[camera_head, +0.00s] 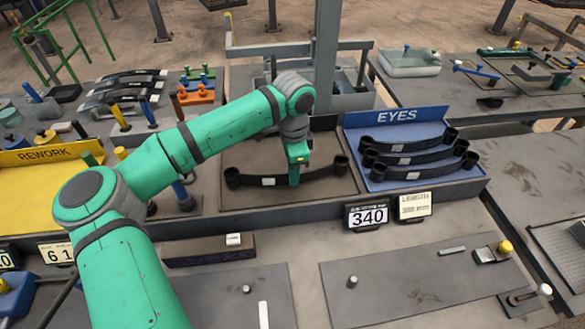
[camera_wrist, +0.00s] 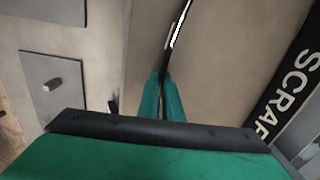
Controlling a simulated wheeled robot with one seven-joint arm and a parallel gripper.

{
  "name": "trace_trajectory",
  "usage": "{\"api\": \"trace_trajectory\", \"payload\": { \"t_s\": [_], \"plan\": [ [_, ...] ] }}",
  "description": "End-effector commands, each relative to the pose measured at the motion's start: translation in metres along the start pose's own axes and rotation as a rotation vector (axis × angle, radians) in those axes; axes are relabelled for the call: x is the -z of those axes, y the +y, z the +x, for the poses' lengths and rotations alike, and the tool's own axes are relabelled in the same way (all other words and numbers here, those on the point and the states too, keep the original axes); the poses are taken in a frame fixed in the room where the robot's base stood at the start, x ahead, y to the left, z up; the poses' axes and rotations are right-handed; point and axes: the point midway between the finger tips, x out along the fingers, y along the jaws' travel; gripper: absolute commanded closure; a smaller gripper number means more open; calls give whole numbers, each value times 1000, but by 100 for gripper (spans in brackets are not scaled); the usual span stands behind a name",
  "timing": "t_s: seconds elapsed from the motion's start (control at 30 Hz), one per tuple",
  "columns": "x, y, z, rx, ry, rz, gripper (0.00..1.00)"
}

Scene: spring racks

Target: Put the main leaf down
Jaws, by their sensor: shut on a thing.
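The main leaf (camera_head: 320,174) is a long, dark, curved strip with a rolled eye at each end and a pale label. It is over the grey-brown bay left of the blue EYES tray (camera_head: 372,132). My gripper (camera_head: 294,178) comes down from above and is shut on the leaf near its middle. In the wrist view my gripper (camera_wrist: 163,76) has its teal fingers close together, with the thin dark leaf (camera_wrist: 170,54) edge-on beyond them. I cannot tell whether the leaf touches the bay floor.
Several similar leaves lie in the EYES tray. A yellow REWORK tray (camera_head: 30,180) is at the left. A grey post (camera_head: 325,60) rises behind the bay. A 340 display (camera_head: 367,216) stands in front. A SCRAP sign (camera_wrist: 290,85) shows in the wrist view. The front bench has clear room.

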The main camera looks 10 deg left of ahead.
Motion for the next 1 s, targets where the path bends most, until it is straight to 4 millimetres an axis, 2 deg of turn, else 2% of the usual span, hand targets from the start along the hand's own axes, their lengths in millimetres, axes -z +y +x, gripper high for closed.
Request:
{"api": "trace_trajectory", "payload": {
  "t_s": [0.47, 0.5, 0.53, 0.57, 0.87, 1.0],
  "plan": [
    [0, 0, 4, 2, 2, 0, 100],
    [0, 0, 5, 0, 0, 0, 85],
    [0, 0, 5, 0, 0, 0, 78],
    [0, 0, 5, 0, 0, 0, 76],
    [0, 0, 4, 0, 0, 0, 76],
    [0, 0, -5, 0, 1, 0, 76]
  ]
}}
